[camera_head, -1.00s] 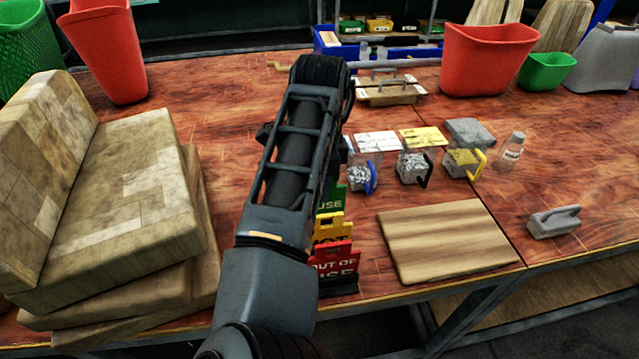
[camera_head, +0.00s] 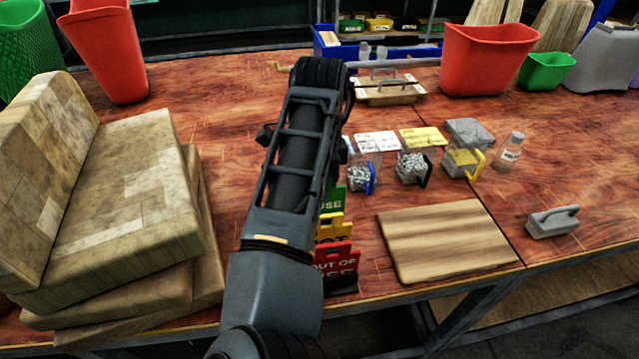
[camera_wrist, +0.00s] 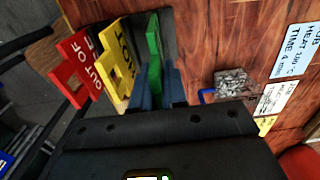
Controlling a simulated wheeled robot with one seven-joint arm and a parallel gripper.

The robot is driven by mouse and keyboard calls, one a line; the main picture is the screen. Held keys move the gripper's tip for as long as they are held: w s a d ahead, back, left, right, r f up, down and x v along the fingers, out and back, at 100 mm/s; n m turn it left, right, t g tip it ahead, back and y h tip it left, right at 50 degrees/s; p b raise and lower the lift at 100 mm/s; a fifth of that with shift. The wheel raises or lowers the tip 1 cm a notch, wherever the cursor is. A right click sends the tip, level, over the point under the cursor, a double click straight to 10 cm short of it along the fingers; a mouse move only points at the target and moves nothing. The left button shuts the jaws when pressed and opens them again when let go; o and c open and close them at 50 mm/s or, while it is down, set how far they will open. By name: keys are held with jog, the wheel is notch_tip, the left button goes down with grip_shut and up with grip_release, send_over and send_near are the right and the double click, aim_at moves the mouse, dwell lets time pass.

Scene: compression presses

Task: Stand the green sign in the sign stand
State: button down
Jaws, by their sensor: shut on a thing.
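The green sign (camera_head: 336,203) stands behind the yellow sign (camera_head: 335,226) and red sign (camera_head: 337,260), partly hidden by my arm. In the wrist view the green sign (camera_wrist: 154,50) is upright between the fingers of my gripper (camera_wrist: 159,88), which is shut on it. The yellow sign (camera_wrist: 118,60) and red sign (camera_wrist: 78,65) are to its left, apart from the fingers. The dark sign stand (camera_head: 341,288) shows at the front below the red sign; the rest is hidden. I cannot tell whether the green sign's foot is seated in it.
A striped wooden board (camera_head: 447,240) lies right of the signs. Clear bins of small parts (camera_head: 363,172) and label cards (camera_head: 377,143) are behind it. A stacked wooden block pile (camera_head: 120,220) is at left. A grey handled block (camera_head: 553,221) is at right.

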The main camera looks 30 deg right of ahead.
jog(key=shift+f+b, duration=1.15)
jog(key=shift+f, duration=0.8)
jog(key=c, duration=1.1)
grip_release()
jog(key=shift+r, duration=0.1)
notch_tip(320, 180, up, 8)
jog(key=shift+f+b, duration=0.2)
jog(key=shift+b, duration=0.1)
jog(key=shift+s, duration=0.1)
